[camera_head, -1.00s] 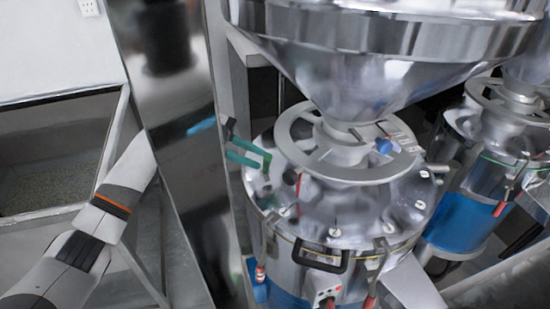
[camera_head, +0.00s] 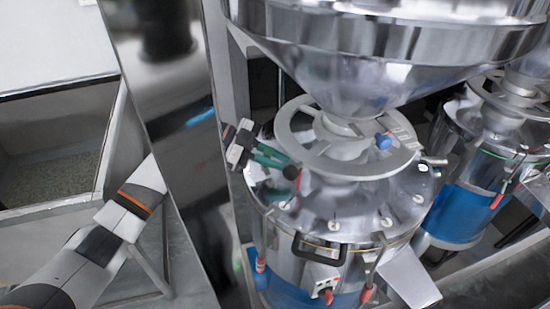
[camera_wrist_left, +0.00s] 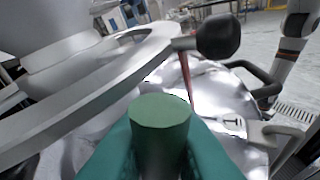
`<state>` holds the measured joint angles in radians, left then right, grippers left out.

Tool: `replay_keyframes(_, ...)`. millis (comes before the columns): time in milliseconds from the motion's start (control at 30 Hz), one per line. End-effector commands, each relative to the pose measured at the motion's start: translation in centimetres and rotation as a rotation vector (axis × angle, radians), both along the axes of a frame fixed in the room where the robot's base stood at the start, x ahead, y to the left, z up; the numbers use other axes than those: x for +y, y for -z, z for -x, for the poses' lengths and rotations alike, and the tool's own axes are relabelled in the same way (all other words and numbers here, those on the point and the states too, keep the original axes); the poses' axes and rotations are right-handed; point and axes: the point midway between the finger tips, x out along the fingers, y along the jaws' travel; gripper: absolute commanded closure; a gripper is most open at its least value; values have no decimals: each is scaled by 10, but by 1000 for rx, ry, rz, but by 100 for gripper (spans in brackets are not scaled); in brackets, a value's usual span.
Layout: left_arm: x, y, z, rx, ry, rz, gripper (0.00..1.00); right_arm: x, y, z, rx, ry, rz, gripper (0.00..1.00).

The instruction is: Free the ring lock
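The grey ring lock (camera_head: 345,165) sits around the neck under the steel hopper, with a blue knob (camera_head: 383,142) on its right side. A dark knob (camera_head: 290,172) shows at its left; a black knob (camera_wrist_left: 218,36) also shows in the left wrist view. My left gripper (camera_head: 272,157) is at the ring's left edge. In the left wrist view its teal fingers close on both sides of a green cylindrical knob (camera_wrist_left: 160,112). How that knob joins the ring is hidden. My right gripper is not in view.
The steel hopper (camera_head: 370,60) hangs close above the ring. The grinder drum (camera_head: 330,215) has clamps and a black handle (camera_head: 318,250). A second grinder (camera_head: 480,180) stands at the right. A metal post (camera_head: 165,100) stands left of the gripper.

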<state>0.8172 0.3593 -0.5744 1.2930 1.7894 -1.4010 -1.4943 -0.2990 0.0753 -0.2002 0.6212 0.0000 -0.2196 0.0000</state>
Motion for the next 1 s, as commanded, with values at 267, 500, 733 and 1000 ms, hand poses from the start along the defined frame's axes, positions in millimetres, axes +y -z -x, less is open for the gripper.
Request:
replay_keyframes(267, -1, 2, 1, -25, 3, -7, 100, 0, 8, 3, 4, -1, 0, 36)
replay_keyframes(500, -3, 9, 6, -135, 2, -56, 100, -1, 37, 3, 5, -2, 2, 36)
replay_keyframes(733, -5, 15, 12, -294, 3, -128, 100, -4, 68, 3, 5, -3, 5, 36)
replay_keyframes(1000, -7, 20, 16, -455, 2, -203, 100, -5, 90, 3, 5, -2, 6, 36)
